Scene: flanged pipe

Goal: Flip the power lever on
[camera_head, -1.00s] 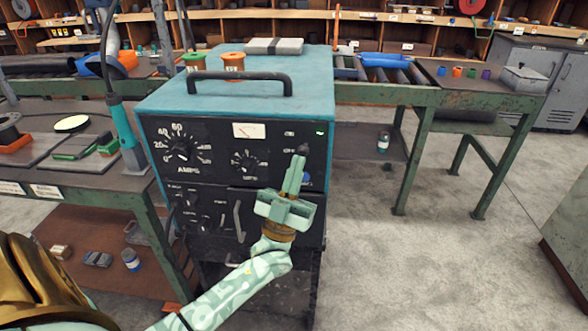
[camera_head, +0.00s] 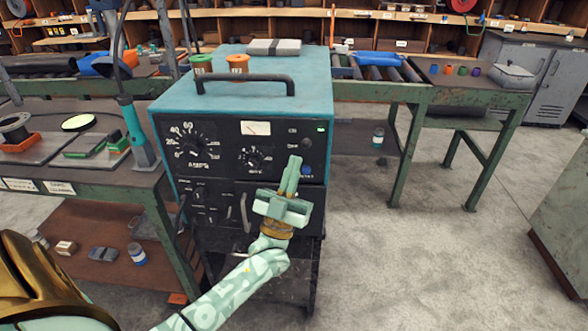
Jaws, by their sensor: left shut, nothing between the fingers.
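The teal-topped welding machine (camera_head: 182,103) stands in the middle with its black front panel facing me. At the panel's upper right is a small dark knob-like part, apparently the power lever (camera_head: 307,143); it is too small to tell its position. A green light (camera_head: 321,129) glows above it to the right. My left gripper (camera_head: 294,159) is shut and empty, pointing up in front of the panel. Its tips are just below and left of the lever and appear apart from it. A blue button (camera_head: 306,170) shows right of the fingers. My right gripper is out of view.
Dials and a black handle (camera_head: 240,77) are on the machine. A cluttered workbench (camera_head: 60,185) stands close on the left. A green table (camera_head: 440,100) is behind to the right. The floor right of the machine is clear.

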